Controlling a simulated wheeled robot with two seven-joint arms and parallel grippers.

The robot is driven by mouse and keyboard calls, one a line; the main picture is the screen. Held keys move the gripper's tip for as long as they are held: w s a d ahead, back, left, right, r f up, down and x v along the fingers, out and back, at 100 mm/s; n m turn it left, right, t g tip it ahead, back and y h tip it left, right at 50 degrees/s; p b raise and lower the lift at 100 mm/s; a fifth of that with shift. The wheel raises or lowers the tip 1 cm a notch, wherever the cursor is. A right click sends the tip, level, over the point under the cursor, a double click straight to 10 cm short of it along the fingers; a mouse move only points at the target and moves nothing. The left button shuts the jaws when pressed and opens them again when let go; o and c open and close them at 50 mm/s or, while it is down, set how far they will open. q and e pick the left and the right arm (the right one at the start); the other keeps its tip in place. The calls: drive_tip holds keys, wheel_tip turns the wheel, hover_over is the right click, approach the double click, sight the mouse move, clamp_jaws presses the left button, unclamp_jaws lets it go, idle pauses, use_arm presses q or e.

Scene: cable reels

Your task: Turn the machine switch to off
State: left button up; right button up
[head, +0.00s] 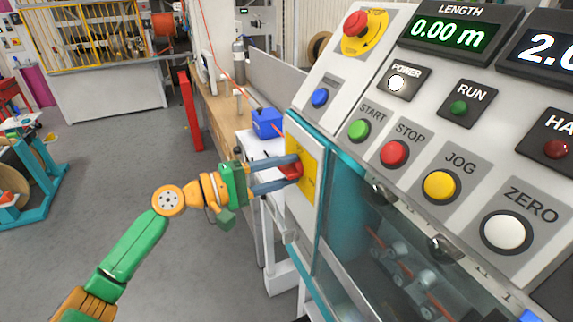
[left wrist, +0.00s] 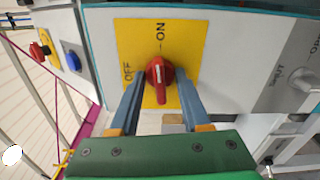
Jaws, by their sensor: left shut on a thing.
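The machine switch is a red rotary knob (left wrist: 159,80) on a yellow plate (left wrist: 190,45) marked ON and OFF. In the left wrist view, the knob's white mark points up toward ON, and OFF is to its left. The knob also shows in the head view (head: 292,170), on the side panel of the machine, partly covered by my fingers. My left gripper (head: 291,169) reaches it from the left, shut on the knob with one finger on each side. My right gripper is out of view.
The machine's sloped console (head: 440,150) fills the right, with several buttons and displays. A red emergency stop (head: 356,24) is above. The POWER lamp (head: 396,83) is white. A workbench with a blue box (head: 267,122) stands behind. Open floor lies left.

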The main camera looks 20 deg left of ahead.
use_arm(q)
drive_tip(key=shift+r+n+p, duration=0.1)
drive_tip(key=shift+n+p, duration=2.1)
drive_tip(key=shift+p, duration=0.05)
drive_tip(key=shift+n+p, duration=1.7)
drive_tip(key=shift+n, duration=1)
drive_tip(key=n, duration=0.5)
drive_tip(key=shift+n, duration=0.3)
drive_tip(key=o, duration=0.9)
drive_tip(key=shift+o, duration=0.2)
drive_tip(key=v, duration=0.8)
